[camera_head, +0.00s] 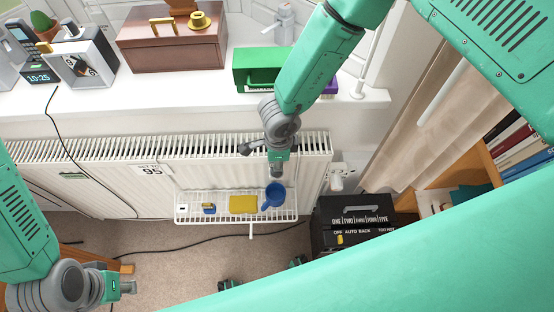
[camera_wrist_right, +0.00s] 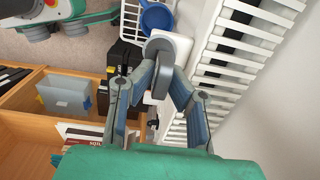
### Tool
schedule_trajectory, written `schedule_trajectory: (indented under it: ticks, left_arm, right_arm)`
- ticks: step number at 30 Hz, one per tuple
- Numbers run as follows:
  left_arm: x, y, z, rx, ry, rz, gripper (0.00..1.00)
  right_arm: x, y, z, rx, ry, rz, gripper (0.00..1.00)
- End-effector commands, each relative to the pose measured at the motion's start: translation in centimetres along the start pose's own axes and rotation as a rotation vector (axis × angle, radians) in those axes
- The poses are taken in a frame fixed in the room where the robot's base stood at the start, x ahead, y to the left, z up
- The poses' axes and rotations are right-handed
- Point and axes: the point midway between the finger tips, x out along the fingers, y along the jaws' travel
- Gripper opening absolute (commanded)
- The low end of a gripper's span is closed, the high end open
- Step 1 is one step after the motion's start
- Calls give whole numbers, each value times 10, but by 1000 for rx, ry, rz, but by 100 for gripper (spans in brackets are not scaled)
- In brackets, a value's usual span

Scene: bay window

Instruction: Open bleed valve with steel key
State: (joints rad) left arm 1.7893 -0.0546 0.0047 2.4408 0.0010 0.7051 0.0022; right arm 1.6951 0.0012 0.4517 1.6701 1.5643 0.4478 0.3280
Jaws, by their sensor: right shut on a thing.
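My right gripper (camera_wrist_right: 161,74) is shut on a grey metal piece with a round disc-like head (camera_wrist_right: 158,47), probably the steel key. In the head view my right gripper (camera_head: 277,170) hangs in front of the white radiator (camera_head: 110,172), above a wire rack; what it holds is not clear there. The radiator's top grille also shows in the right wrist view (camera_wrist_right: 240,50). A small white fitting (camera_head: 337,182) sits beyond the radiator's right end; I cannot tell whether it is the bleed valve. My left gripper (camera_head: 131,287) is low at the left, apart from everything; its opening is unclear.
The white wire rack (camera_head: 238,219) holds a yellow sponge (camera_head: 243,204), a blue cup (camera_head: 274,195) and small items. A black box (camera_head: 350,222) stands right of it. The sill above carries a brown case (camera_head: 172,50) and green box (camera_head: 256,68). Carpet (camera_head: 185,265) lies below.

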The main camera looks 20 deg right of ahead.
Motion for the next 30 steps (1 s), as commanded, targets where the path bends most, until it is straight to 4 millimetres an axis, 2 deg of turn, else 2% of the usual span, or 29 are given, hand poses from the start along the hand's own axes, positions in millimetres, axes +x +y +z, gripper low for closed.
schedule_trajectory:
  ticks: [15, 16, 18, 30]
  left_arm:
    - [9, 0, 0, 0, 0, 0, 19]
    - [9, 0, 0, 0, 0, 0, 19]
    - [9, 0, 0, 0, 0, 0, 19]
    - [8, 0, 3, 0, 2, 0, 19]
  right_arm:
    - [14, 1, 0, 0, -1, 1, 0]
    - [14, 1, 0, 0, -1, 1, 14]
    - [13, 1, 0, 0, -1, 1, 34]
    - [13, 0, 0, 0, -1, 0, 34]
